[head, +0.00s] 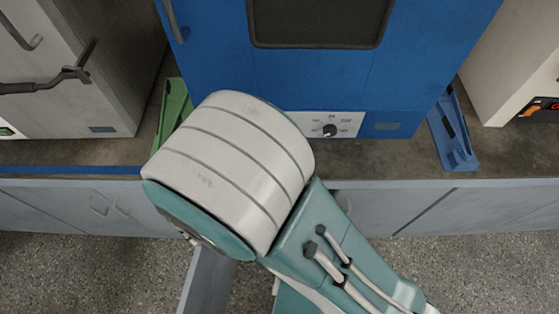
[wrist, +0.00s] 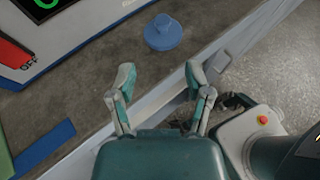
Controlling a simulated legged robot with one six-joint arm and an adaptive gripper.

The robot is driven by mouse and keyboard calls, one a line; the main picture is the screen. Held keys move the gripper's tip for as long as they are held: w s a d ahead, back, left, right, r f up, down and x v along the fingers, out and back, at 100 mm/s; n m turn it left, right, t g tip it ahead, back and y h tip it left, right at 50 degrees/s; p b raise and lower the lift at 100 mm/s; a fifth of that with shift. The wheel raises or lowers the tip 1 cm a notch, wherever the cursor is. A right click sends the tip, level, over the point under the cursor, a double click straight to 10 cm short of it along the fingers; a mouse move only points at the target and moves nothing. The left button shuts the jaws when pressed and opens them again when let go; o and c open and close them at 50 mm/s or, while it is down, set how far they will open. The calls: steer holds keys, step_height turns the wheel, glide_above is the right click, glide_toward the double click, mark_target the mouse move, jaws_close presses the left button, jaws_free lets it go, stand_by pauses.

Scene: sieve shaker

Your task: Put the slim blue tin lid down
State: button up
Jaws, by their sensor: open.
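A small round blue lid (wrist: 162,36) with a raised knob lies on the grey-brown counter in the wrist view, close to the counter's front edge. I take it to be the slim blue tin lid. My gripper (wrist: 160,74) is open and empty. Its two fingertips are spread apart, and the lid shows beyond them, clear of both fingers. In the head view my arm covers the middle, and neither the lid nor my fingers can be seen there.
A blue cabinet with a dial (head: 330,130) stands on the counter (head: 400,155). A green piece (head: 176,112) and a slanted blue piece (head: 453,132) flank it. A machine with a red OFF switch (wrist: 14,55) is at upper left in the wrist view.

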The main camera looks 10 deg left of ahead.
steer(key=w+d+r+m+g+h, duration=0.1)
steer(key=w+d+r+m+g, duration=0.1)
steer(key=d+r+m+g, duration=0.45)
steer(key=w+d+r+m+g, duration=0.15)
steer(key=d+r+m, duration=0.25)
steer(key=d+m, duration=0.6)
steer(key=s+d+r+m+t+y, duration=0.1)
steer(key=s+d+r+m+y, duration=0.5)
steer(key=d+r+m, duration=0.5)
steer(key=r+m, duration=0.1)
steer(key=m, duration=0.2)
steer(key=shift+s+d+m+y, duration=0.3)
steer(key=shift+s+d+m, duration=0.05)
steer(key=shift+s, duration=0.05)
